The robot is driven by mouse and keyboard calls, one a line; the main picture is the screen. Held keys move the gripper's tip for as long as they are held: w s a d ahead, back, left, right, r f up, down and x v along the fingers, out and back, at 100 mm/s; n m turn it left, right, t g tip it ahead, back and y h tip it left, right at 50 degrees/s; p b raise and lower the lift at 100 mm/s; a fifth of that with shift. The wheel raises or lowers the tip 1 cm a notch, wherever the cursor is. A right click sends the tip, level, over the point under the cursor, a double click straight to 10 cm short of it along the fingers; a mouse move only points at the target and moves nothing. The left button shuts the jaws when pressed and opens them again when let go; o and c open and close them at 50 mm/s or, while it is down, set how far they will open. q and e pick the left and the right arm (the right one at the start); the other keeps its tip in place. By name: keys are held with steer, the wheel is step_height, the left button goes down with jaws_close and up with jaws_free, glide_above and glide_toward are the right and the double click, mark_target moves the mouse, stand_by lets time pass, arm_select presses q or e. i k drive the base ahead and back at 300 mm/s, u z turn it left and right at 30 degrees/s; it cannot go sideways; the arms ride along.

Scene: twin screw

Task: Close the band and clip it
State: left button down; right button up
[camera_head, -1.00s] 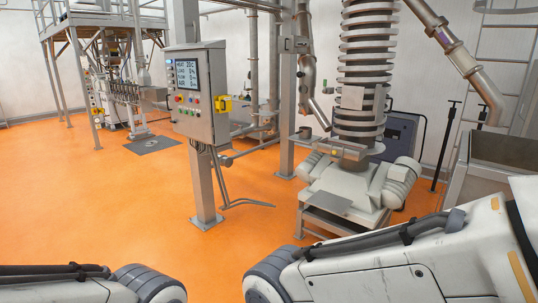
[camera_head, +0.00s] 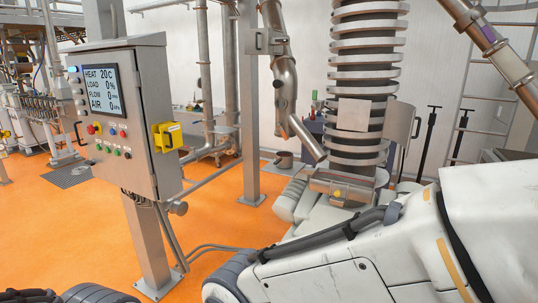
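A tall column of stacked grey rings (camera_head: 368,60) stands right of the middle. A flat square plate (camera_head: 354,114) sits on its front. A curved grey metal piece with a handle (camera_head: 400,121) stands out at the column's right side; it may be the band, swung open, but I cannot tell for sure. A clip cannot be made out. My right arm crosses the lower right and my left arm shows at the bottom left. Neither gripper is in view.
A control cabinet (camera_head: 125,115) with a screen and a yellow switch (camera_head: 167,136) stands on a post at the left. A steel post (camera_head: 250,120) and bent pipe (camera_head: 285,95) stand between it and the column. Orange floor (camera_head: 60,225) is clear at the left.

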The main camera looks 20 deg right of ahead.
mark_target(399, 117)
steer(key=z, duration=0.6)
steer(key=i, duration=2.2)
steer(key=z, duration=0.95)
